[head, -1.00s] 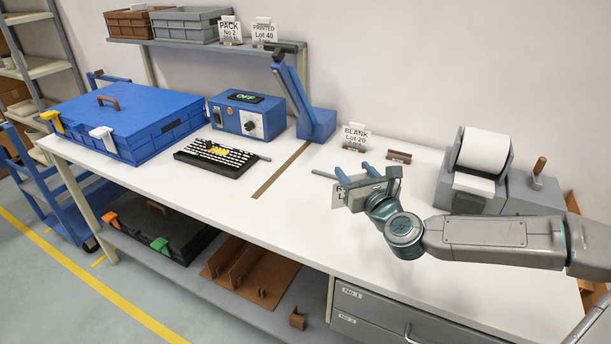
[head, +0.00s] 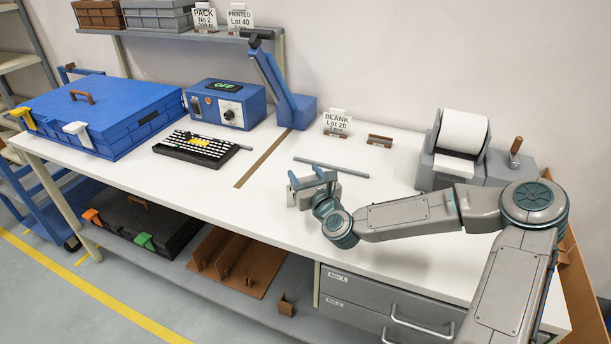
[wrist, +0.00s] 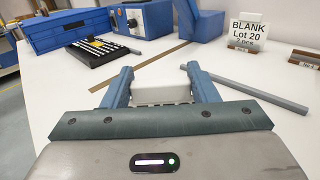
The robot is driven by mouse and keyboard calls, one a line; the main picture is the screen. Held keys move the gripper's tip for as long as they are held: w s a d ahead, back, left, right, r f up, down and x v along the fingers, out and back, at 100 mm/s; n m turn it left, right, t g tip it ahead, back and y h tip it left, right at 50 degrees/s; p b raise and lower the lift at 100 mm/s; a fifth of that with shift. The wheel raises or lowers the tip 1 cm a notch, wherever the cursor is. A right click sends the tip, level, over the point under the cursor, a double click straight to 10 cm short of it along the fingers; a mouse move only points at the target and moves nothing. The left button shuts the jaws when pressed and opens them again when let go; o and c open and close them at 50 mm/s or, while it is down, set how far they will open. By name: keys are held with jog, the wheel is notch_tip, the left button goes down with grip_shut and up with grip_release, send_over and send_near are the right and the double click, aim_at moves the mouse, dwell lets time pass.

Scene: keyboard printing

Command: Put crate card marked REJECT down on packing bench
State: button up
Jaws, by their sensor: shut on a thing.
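My gripper (head: 311,176) is over the front middle of the white packing bench (head: 262,196), its fingers pointing toward the back. In the wrist view, my gripper (wrist: 158,72) is shut on a pale, blocky thing (wrist: 161,94), taken to be the crate card. Its marking does not show, so I cannot read REJECT on it. In the head view, the gripper hides most of it. I cannot tell whether it touches the bench top.
A grey rod (head: 331,167) lies just behind the gripper. A BLANK Lot 20 card (head: 337,123) and a brown holder (head: 380,141) stand at the back. A keyboard (head: 197,148) lies left, a roll printer (head: 456,150) stands right. Bench left of the gripper is clear.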

jog(key=shift+f, duration=0.1)
jog(key=shift+f, duration=0.15)
jog(key=o, duration=1.4)
jog(key=shift+c, duration=0.2)
jog(key=shift+r, duration=0.25)
jog(key=shift+s+d+f, duration=0.15)
jog(key=shift+s, duration=0.2)
jog(key=b+v, duration=0.1)
jog(key=v, duration=1)
jog(key=shift+s+d, duration=0.1)
